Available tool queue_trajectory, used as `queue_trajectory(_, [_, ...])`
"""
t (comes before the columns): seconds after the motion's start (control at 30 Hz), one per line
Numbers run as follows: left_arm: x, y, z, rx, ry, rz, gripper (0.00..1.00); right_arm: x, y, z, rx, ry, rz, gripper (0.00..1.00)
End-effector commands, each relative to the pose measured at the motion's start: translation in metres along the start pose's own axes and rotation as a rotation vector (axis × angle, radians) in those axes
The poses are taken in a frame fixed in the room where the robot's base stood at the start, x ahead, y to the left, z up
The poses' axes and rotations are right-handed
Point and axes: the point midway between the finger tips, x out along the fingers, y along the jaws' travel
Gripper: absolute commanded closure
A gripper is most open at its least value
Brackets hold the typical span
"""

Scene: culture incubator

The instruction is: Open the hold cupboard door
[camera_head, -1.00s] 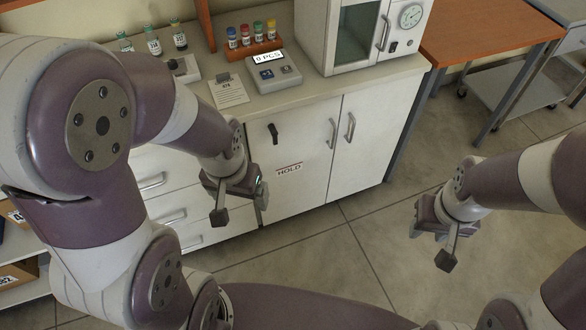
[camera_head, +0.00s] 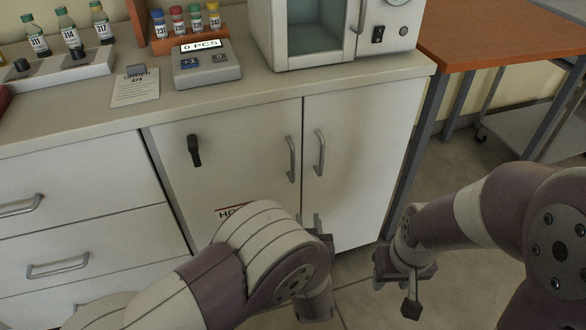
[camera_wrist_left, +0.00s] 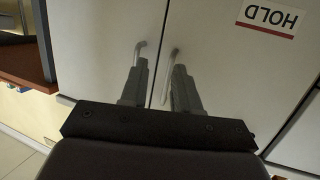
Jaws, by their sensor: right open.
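The hold cupboard has two white doors. Its left door (camera_head: 235,165) bears a red-marked HOLD label (camera_head: 230,211), partly hidden by my left arm, a black latch handle (camera_head: 194,150) and a metal bar handle (camera_head: 291,158). The right door has its own bar handle (camera_head: 319,152). Both doors are shut. My left gripper (camera_head: 318,226) is low in front of the doors, mostly hidden by my wrist. In the left wrist view its fingers (camera_wrist_left: 159,72) are apart and empty, pointing toward both handles; the HOLD door's handle (camera_wrist_left: 174,52) is by one fingertip. My right gripper (camera_head: 396,292) is open and empty, right of the cupboard.
Drawers (camera_head: 70,210) stand left of the cupboard. The counter (camera_head: 230,104) holds a counting device (camera_head: 206,66), a vial rack, bottles and a white incubator (camera_head: 300,35). An orange-topped table (camera_head: 490,35) stands to the right. Floor is free below the right gripper.

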Motion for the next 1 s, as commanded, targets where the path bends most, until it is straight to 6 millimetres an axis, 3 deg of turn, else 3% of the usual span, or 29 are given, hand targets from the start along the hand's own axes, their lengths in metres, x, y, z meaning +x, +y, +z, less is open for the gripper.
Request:
queue_trajectory(0.03, [0.001,-0.005,-0.022,-0.013,0.084,-0.040,0.69,-0.004,0.000,-0.001,0.000,0.001,0.000,0.57])
queue_trajectory(0.1, [-0.001,-0.013,-0.041,-0.013,0.169,-0.080,0.69,-0.004,0.000,0.000,0.000,0.000,0.000,0.57])
queue_trajectory(0.2, [0.002,-0.016,-0.051,-0.006,0.221,-0.097,0.69,-0.001,0.000,0.000,0.000,0.000,0.000,0.57])
queue_trajectory(0.7, [0.108,-0.026,-0.073,-0.003,0.222,-0.095,0.69,0.034,0.000,0.004,0.000,-0.001,0.000,0.57])
queue_trajectory(1.0, [0.120,-0.027,-0.079,-0.002,0.220,-0.093,0.69,0.035,0.000,0.005,0.000,-0.001,0.000,0.57])
